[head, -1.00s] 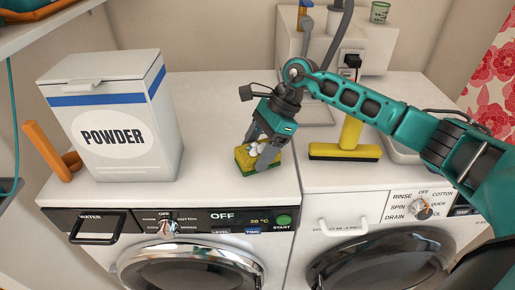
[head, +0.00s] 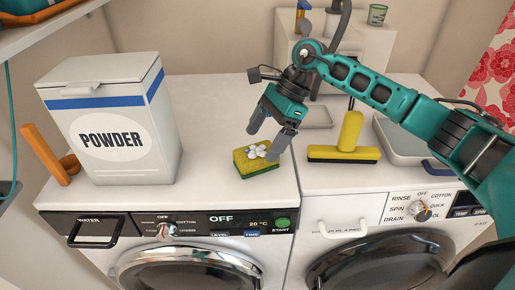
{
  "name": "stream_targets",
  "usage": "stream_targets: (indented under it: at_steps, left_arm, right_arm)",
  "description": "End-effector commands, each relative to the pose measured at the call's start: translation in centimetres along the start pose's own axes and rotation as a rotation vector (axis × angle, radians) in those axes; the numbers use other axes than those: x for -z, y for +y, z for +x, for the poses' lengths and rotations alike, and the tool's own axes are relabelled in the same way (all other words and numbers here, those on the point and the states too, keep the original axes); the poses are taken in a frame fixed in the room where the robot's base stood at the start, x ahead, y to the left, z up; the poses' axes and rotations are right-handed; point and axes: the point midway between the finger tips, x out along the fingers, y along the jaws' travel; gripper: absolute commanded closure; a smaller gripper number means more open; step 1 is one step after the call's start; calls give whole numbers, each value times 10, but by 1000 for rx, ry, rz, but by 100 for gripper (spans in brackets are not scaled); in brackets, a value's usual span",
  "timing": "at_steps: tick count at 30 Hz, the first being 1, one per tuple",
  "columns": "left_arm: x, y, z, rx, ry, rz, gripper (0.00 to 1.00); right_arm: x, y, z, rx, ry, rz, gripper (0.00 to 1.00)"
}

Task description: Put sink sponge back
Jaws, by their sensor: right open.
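The sponge (head: 243,164), yellow on top and green below, lies on top of the left washing machine near its front right corner. White foam (head: 263,153) sits on it. My right gripper (head: 264,142) is above the sponge and a little behind it, fingers apart and pointing down. The sponge is not held; one fingertip is close to its right back edge, and I cannot tell whether it touches. My left gripper is out of view.
A white powder box (head: 112,120) and an orange holder (head: 48,155) stand at the left. The machine top between box and sponge is clear.

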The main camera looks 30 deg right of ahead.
Motion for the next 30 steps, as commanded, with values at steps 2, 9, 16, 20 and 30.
stream_targets:
  at_steps: [2, 9, 16, 20, 30]
  left_arm:
    - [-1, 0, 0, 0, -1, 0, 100]
    - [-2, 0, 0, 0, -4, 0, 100]
    - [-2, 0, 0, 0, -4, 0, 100]
    - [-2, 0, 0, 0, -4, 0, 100]
    - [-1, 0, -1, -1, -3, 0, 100]
  right_arm:
    - [0, -1, -20, 6, 1, 0, 5]
    - [0, -1, -62, 2, 0, 1, 5]
    - [0, 0, -77, -1, -1, 1, 5]
    - [0, 0, -77, -1, -1, 1, 5]
    - [0, 0, -77, -1, -1, 0, 5]
